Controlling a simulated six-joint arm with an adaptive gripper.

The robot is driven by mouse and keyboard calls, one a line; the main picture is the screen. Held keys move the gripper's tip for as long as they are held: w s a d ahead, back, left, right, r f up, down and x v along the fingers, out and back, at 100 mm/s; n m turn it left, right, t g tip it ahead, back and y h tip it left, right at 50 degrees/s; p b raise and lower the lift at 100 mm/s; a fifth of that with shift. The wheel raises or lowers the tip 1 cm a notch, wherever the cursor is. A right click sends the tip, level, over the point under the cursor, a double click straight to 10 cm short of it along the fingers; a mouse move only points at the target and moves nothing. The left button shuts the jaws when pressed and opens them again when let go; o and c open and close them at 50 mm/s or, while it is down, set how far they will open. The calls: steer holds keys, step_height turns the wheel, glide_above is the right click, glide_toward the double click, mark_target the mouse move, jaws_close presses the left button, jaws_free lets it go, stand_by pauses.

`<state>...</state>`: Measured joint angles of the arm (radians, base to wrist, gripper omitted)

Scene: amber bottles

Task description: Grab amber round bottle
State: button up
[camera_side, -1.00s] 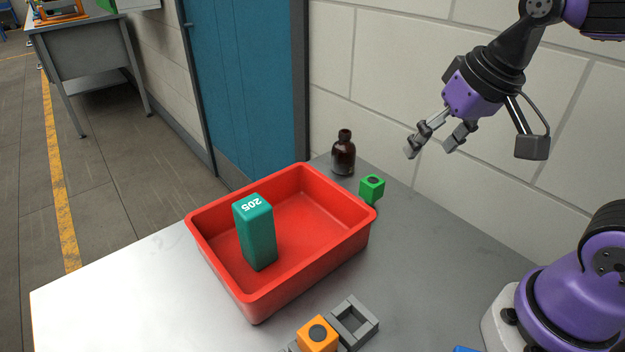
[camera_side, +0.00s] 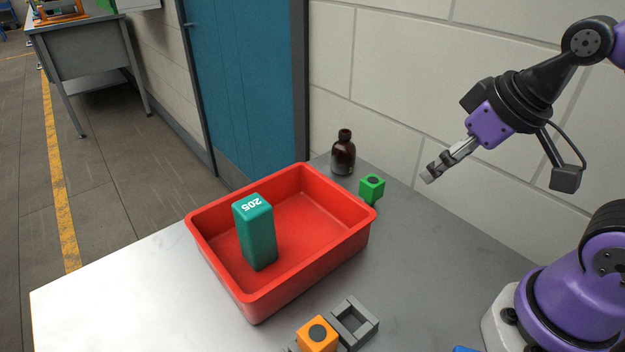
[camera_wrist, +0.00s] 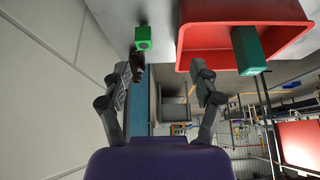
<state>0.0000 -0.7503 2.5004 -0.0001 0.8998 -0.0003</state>
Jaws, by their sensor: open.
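The amber round bottle (camera_side: 343,154) stands upright at the far corner of the table, beside the wall. In the wrist view the dark bottle (camera_wrist: 137,62) shows small beyond the green block, partly hidden. My gripper (camera_side: 428,174) is in the air to the right of the bottle, clearly apart from it and higher than the table. In the wrist view its two fingers (camera_wrist: 163,75) are spread, with nothing held between them.
A green block (camera_side: 371,188) stands just in front of the bottle. A red tray (camera_side: 347,241) left of it holds a teal block (camera_side: 258,237) marked 205. An orange block (camera_side: 317,337) and a grey holder (camera_side: 368,322) are near the front. The wall runs close behind the bottle.

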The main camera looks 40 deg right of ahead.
steer(key=o, duration=0.5)
steer(key=shift+c, duration=0.2)
steer(key=shift+w, duration=0.1)
steer(key=g, duration=0.1)
glide_toward(349, 133)
steer(key=f, duration=0.2)
steer(key=shift+n, duration=0.5)
steer(key=x, duration=0.5)
steer(key=shift+w+d+f, duration=0.15)
steer(key=shift+w+d, duration=0.05)
steer(key=shift+w, duration=0.15)
steer(key=shift+a+x, duration=0.2)
steer(key=shift+x, duration=2.45)
